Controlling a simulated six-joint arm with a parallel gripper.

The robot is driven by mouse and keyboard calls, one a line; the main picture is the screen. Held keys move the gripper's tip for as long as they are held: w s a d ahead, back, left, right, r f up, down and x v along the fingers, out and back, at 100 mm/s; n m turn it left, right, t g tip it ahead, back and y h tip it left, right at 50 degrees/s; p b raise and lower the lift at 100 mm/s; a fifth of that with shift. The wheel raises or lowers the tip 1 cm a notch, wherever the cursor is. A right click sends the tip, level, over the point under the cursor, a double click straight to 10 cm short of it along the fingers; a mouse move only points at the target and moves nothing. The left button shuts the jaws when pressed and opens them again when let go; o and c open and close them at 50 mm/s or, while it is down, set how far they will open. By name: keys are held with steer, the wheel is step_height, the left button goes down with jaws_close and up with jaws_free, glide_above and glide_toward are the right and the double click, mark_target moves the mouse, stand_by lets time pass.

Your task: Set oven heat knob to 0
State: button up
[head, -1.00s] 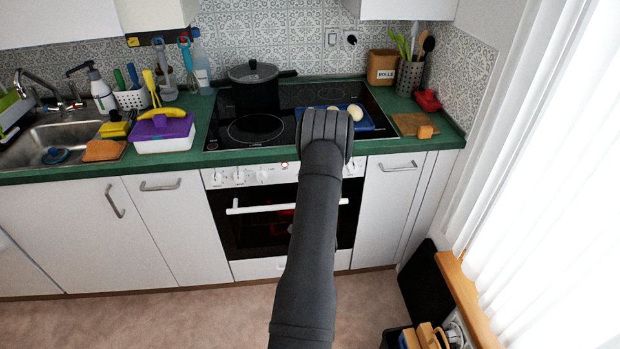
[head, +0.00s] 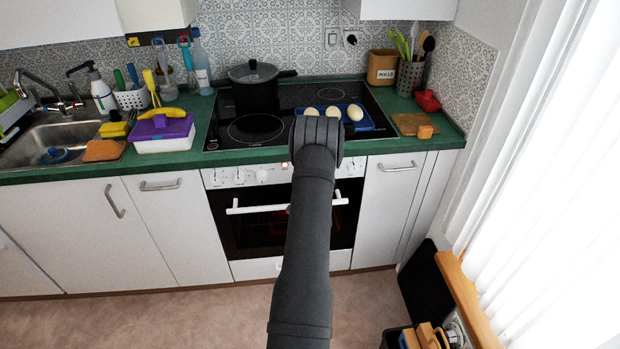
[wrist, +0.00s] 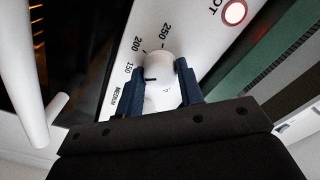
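In the wrist view a white knob (wrist: 160,66) stands on the white control panel (wrist: 122,68) with a short dark mark on its lower left edge. In the head view my gripper (head: 317,136) is at the oven front and hides this knob.
Other white knobs (head: 239,176) sit left on the panel. A red-ringed lamp (wrist: 234,12) is beside the knob. The oven door handle (head: 250,208) runs below. A black pot (head: 254,88) and a blue tray (head: 372,122) with pale round items stand on the hob.

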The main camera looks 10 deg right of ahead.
steer(key=shift+c, duration=1.3)
steer(key=shift+n, duration=0.3)
steer(key=shift+n, duration=14.6)
